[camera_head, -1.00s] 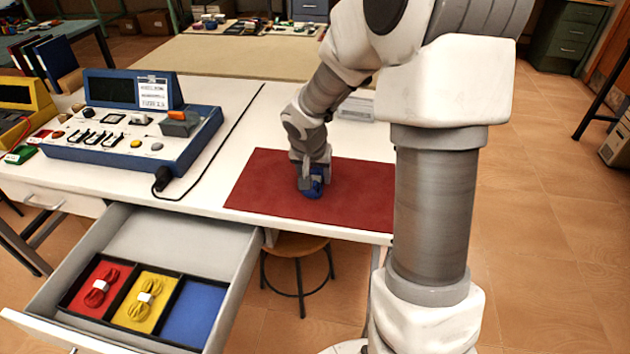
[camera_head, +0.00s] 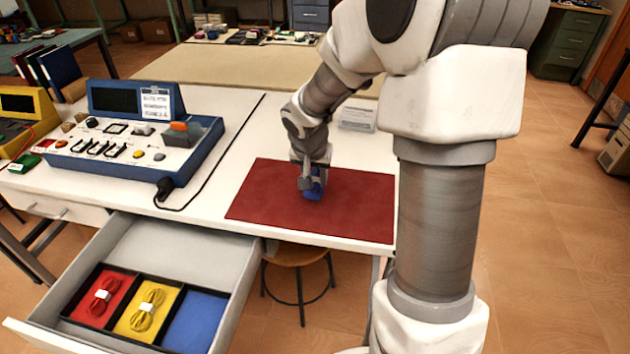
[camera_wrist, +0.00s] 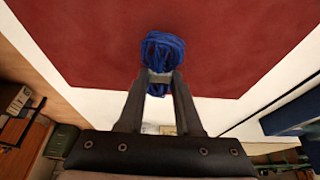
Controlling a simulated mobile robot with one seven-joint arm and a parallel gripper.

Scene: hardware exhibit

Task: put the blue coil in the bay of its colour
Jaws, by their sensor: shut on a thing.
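The blue coil (camera_head: 314,189) is at my gripper (camera_head: 312,182), over the red mat (camera_head: 350,205) on the white table. The wrist view shows the blue coil (camera_wrist: 162,55) at the tips of my gripper (camera_wrist: 160,78), whose fingers are shut on its near end. I cannot tell whether the coil touches the mat. The open drawer (camera_head: 215,255) holds a black-edged tray with three bays. The red bay holds a red coil (camera_head: 103,296), the yellow bay holds a yellow coil (camera_head: 147,309), and the blue bay (camera_head: 196,320) is empty.
A blue control console (camera_head: 130,140) stands on the table left of the mat, with a black cable (camera_head: 210,170) running across the table. A yellow device (camera_head: 22,115) is at the far left. A stool (camera_head: 298,255) stands under the table. The white table between console and mat is mostly clear.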

